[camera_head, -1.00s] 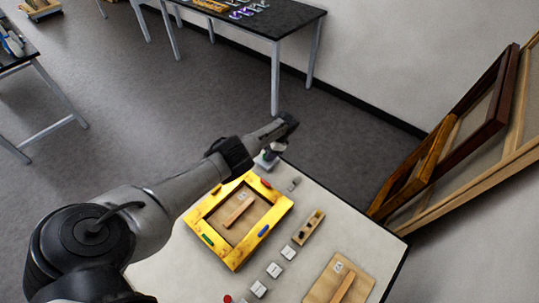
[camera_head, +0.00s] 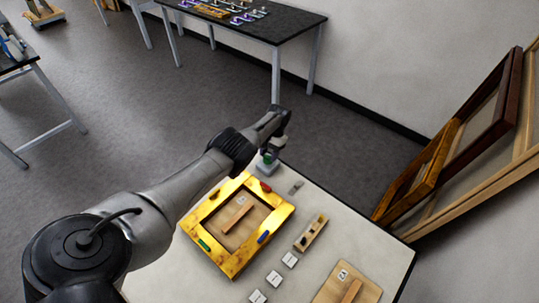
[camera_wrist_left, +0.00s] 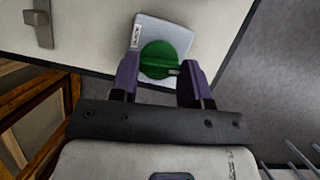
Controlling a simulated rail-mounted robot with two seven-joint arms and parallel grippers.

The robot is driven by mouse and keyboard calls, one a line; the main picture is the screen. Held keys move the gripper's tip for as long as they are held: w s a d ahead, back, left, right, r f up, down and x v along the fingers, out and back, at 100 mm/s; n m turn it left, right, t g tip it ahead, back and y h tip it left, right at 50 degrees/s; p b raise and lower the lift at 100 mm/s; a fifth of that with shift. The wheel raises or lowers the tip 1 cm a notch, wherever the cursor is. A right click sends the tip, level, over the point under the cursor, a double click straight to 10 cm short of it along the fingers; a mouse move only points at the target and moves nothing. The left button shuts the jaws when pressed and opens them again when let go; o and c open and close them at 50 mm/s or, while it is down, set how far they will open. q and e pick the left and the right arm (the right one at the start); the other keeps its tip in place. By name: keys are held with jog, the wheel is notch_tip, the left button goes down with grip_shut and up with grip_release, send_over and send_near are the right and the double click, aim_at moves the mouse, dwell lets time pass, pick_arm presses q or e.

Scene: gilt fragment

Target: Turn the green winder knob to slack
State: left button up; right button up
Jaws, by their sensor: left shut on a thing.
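The green winder knob (camera_wrist_left: 158,60) sits on a pale grey base plate (camera_wrist_left: 148,33) at the table's corner. In the left wrist view it lies between the two fingers of my left gripper (camera_wrist_left: 160,75), which is shut on it. In the head view the knob (camera_head: 268,158) is a small green spot under the end of my left arm, on the grey base (camera_head: 266,168). My left gripper (camera_head: 271,150) comes down on it from above, and my wrist partly hides it. My right gripper is in neither view.
A yellow frame (camera_head: 229,266) lies on the pale table below my left arm, with coloured pieces on its sides. A small wooden rack (camera_head: 310,233), white label blocks (camera_head: 290,260) and a wooden board (camera_head: 330,292) lie to the right. Large frames (camera_head: 497,100) lean against the wall.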

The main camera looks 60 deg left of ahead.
pick_arm(q)
jog(key=shift+r+n+h, duration=0.1)
jog(key=shift+n+h, duration=0.3)
jog(key=shift+n, duration=0.5)
jog(key=shift+n+t+h, duration=0.3)
jog(key=shift+n, duration=0.7)
